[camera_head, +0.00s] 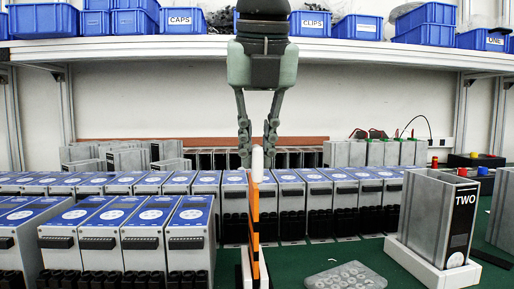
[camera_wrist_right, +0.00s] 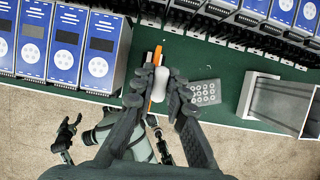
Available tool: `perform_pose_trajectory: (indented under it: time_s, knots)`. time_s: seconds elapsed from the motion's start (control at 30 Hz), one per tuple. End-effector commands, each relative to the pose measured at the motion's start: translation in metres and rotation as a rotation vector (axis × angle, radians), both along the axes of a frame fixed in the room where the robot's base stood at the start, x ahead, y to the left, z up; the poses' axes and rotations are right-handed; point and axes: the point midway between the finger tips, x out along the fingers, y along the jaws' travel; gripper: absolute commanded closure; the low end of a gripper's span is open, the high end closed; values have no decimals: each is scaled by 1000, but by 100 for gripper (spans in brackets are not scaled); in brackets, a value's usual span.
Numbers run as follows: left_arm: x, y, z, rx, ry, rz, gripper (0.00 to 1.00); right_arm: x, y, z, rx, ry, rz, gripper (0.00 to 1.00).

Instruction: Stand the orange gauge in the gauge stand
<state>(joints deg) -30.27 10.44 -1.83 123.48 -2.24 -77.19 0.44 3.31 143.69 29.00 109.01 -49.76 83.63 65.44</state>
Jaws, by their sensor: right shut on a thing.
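The orange gauge (camera_head: 254,220) is upright in the middle of the head view, a thin plate with a white knob (camera_head: 257,164) on top. My right gripper (camera_head: 258,152) points down and is shut on the gauge at this knob. In the right wrist view the knob (camera_wrist_right: 161,82) is between the fingers, with orange beside it. White upright parts, seemingly the gauge stand (camera_head: 246,268), show beside the gauge's lower end at the bottom of the head view. I cannot tell whether the gauge is seated. My left gripper (camera_wrist_right: 68,135) seems open, low over the floor in the wrist view.
Rows of blue-topped starter units (camera_head: 145,222) stand behind and to the left. A grey case marked TWO (camera_head: 430,220) stands in a white holder further right. Green mat is bare between them.

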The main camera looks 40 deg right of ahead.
Motion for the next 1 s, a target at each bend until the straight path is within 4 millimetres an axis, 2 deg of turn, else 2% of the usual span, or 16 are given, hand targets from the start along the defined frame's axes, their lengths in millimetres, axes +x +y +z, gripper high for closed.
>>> perform_pose_trajectory:
  time_s: [0.83, 0.87, 1.0]
  knots:
    - [0, 0, -20, 0, 0, 0, 42, 0, 0, -22, 0, -1, 0, 100]
    - [0, 0, -19, 0, 0, 0, 42, 0, 0, -22, 0, -1, 0, 86]
    - [0, 0, -18, 0, 0, 0, 42, 0, 0, -21, 0, -1, 0, 68]
